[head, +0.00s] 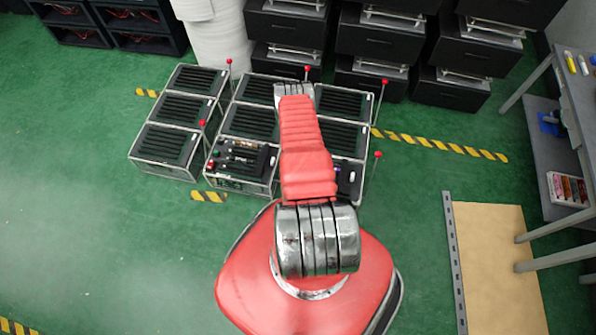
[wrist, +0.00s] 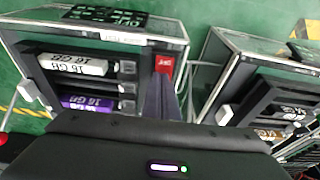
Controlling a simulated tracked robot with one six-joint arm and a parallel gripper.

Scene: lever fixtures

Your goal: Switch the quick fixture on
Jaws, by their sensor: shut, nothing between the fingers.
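The wrist view shows two fixtures upside down. The left fixture (wrist: 100,65) holds drives marked 16 GB, a red block (wrist: 165,64) at its right side and a small label too fine to read surely. The right fixture (wrist: 262,80) has a similar open bay. I cannot tell for certain which is the quick one. My gripper (wrist: 161,100) shows as a dark wedge, shut and empty, in front of the left fixture near the red block. In the head view, two open-bay fixtures stand in the front row, the middle one (head: 240,162) and the right one (head: 350,182), partly hidden by my arm.
Several slatted boxes (head: 187,107) stand around them, with thin upright red-knobbed levers (head: 378,155) beside them. Black drawers (head: 385,38) and a white cylinder (head: 220,45) are behind. A grey table (head: 560,120) is at right. Green floor is clear at left.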

